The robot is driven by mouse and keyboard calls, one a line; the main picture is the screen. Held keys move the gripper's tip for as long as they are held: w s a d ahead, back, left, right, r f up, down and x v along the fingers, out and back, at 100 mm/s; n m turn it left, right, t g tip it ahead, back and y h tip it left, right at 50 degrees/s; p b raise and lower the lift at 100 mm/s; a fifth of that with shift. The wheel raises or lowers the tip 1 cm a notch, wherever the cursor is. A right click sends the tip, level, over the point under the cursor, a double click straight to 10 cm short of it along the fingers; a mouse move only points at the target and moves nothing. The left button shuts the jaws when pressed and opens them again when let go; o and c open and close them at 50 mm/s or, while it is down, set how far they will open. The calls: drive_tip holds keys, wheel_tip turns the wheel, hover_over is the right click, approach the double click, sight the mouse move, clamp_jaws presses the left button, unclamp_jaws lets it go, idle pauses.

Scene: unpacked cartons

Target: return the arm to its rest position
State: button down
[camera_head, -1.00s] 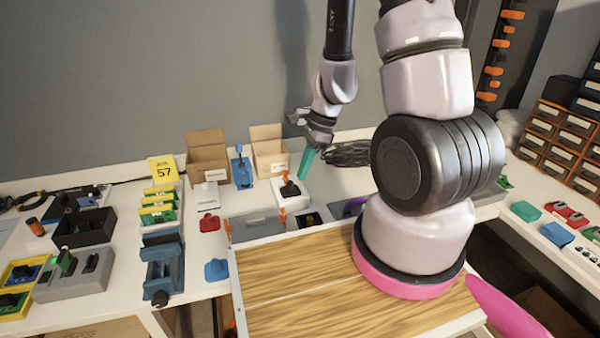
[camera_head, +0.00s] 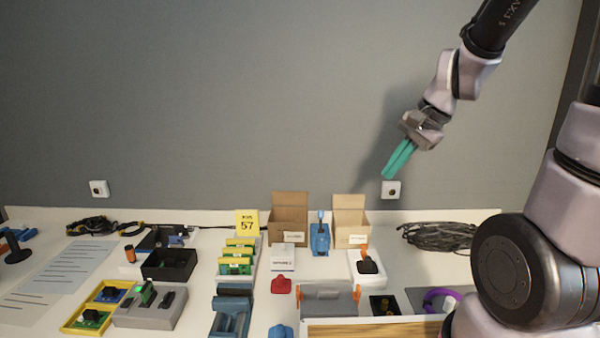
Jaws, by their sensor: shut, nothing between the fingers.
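My gripper (camera_head: 397,160) has teal fingers lying close together, shut with nothing between them. It is up in the air in front of the grey wall, tilted down to the left. It is above the back right of the table, over the open carton on the right (camera_head: 351,218) and the coil of black cable (camera_head: 437,235), and apart from both. My arm comes in from the upper right of the view. Its lower part is at the right edge, and its base is cut off by the frame.
The white table (camera_head: 400,264) carries two open cartons, the left one here (camera_head: 289,218), a yellow 57 sign (camera_head: 247,223), a blue device (camera_head: 319,238), a black bin (camera_head: 169,265) and a grey box (camera_head: 329,300). The space before the wall on the left is clear.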

drive_tip(key=s+d+r+n+t+h, duration=0.1)
drive_tip(key=s+d+r+n+t, duration=0.1)
drive_tip(key=s+r, duration=0.2)
drive_tip(key=s+d+r+n+t+h, duration=0.1)
drive_tip(key=s+d+r+n, duration=0.1)
drive_tip(key=r, duration=0.7)
drive_tip(key=s+n, duration=0.1)
drive_tip(key=s, duration=0.1)
drive_tip(key=shift+s+r+n+t, duration=0.3)
drive_tip(key=shift+r+t, duration=0.05)
drive_tip(key=shift+t, duration=0.05)
